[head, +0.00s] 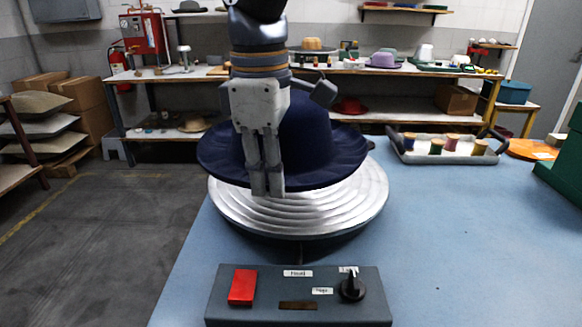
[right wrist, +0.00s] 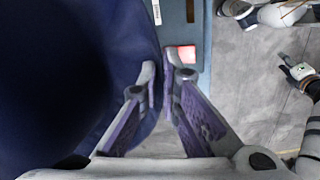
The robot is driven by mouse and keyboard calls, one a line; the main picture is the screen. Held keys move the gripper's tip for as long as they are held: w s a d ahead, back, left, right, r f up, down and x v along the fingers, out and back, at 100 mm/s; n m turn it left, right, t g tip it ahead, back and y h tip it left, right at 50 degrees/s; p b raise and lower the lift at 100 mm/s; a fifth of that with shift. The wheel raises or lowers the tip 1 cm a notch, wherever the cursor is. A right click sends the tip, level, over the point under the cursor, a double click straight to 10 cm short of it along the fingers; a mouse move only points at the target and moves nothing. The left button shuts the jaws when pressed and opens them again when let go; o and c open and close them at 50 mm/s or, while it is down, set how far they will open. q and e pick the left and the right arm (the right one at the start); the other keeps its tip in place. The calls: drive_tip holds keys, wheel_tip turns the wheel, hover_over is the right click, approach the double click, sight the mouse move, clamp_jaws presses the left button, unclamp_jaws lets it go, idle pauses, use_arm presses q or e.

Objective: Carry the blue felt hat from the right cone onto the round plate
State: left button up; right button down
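The dark blue felt hat (head: 305,135) is crown up over the round plate (head: 350,207), a silver stepped disc on the blue table. Its brim hides the rear of the plate. I cannot tell whether the hat touches it. My right gripper (head: 266,192) is in front of the hat with its fingers down, close together across the front brim. In the right wrist view the hat (right wrist: 75,70) fills the left side, and its brim edge runs between the nearly closed fingertips (right wrist: 160,78). Parts of my other arm (right wrist: 300,75) show small at right there. The right cone is not visible.
A control box (head: 300,307) with a red button and black knob stands in front of the plate. A tray of thread spools (head: 445,137) is at the back right, with a green object (head: 562,165) at the right edge. The table's right front is clear.

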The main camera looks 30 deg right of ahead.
drive_tip(key=s+d, duration=0.2)
drive_tip(key=s, duration=0.1)
drive_tip(key=b, duration=0.1)
hover_over(297, 210)
drive_tip(key=shift+n, duration=0.3)
drive_tip(key=f, duration=0.6)
drive_tip(key=s+f, duration=0.1)
drive_tip(key=f, duration=0.1)
drive_tip(key=shift+a+f, duration=0.3)
drive_tip(key=shift+f, duration=0.1)
drive_tip(key=shift+w+d+f, duration=0.15)
drive_tip(key=shift+w+f, duration=0.1)
drive_tip(key=f, duration=0.3)
drive_tip(key=shift+w+d+f, duration=0.1)
drive_tip(key=shift+w+f, duration=0.05)
drive_tip(key=shift+w, duration=0.05)
use_arm(q)
drive_tip(key=shift+s+f+g, duration=0.4)
drive_tip(key=shift+s+f, duration=0.55)
drive_tip(key=shift+s, duration=0.25)
use_arm(e)
drive_tip(key=c, duration=1.8)
unclamp_jaws()
drive_tip(key=shift+f, duration=0.1)
